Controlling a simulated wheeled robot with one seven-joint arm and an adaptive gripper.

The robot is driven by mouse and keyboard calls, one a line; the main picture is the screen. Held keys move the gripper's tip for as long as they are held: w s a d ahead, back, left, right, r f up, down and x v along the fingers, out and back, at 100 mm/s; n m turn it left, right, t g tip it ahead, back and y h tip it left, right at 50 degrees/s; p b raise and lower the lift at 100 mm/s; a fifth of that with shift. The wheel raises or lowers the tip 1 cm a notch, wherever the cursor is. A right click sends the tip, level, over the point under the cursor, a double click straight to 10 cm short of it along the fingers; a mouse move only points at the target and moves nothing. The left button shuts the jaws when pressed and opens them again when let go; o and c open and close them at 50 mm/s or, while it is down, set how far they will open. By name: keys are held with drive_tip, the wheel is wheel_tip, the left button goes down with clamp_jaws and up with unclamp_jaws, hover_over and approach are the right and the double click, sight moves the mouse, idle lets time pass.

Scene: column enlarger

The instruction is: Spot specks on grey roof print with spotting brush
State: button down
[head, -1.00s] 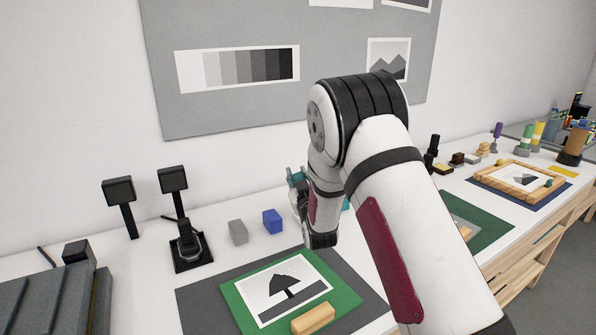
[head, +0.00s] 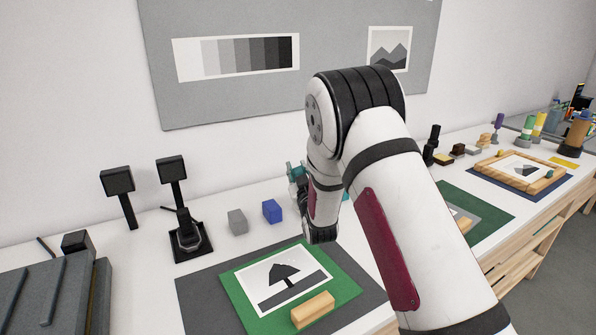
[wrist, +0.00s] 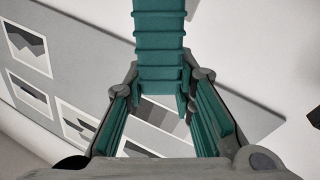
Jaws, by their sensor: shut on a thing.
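A print with a dark grey roof shape (head: 284,273) lies on a green mat (head: 239,300) on the bench. A few tiny pale marks may show by the roof, too small to be sure. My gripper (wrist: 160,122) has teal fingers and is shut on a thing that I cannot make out. In the head view it is mostly hidden behind my arm, beyond the print's upper right, with a bit of teal (head: 296,172) showing. I cannot pick out the spotting brush in either view.
A wooden block (head: 312,309) lies at the print's lower right edge. Grey (head: 237,221) and blue (head: 272,211) cubes and a black stand (head: 188,238) are behind. A grey board (head: 235,105) hangs on the wall.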

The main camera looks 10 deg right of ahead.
drive_tip(key=shift+f, duration=0.55)
idle(0.9)
drive_tip(key=shift+r+p, duration=1)
drive_tip(key=shift+r, duration=2.6)
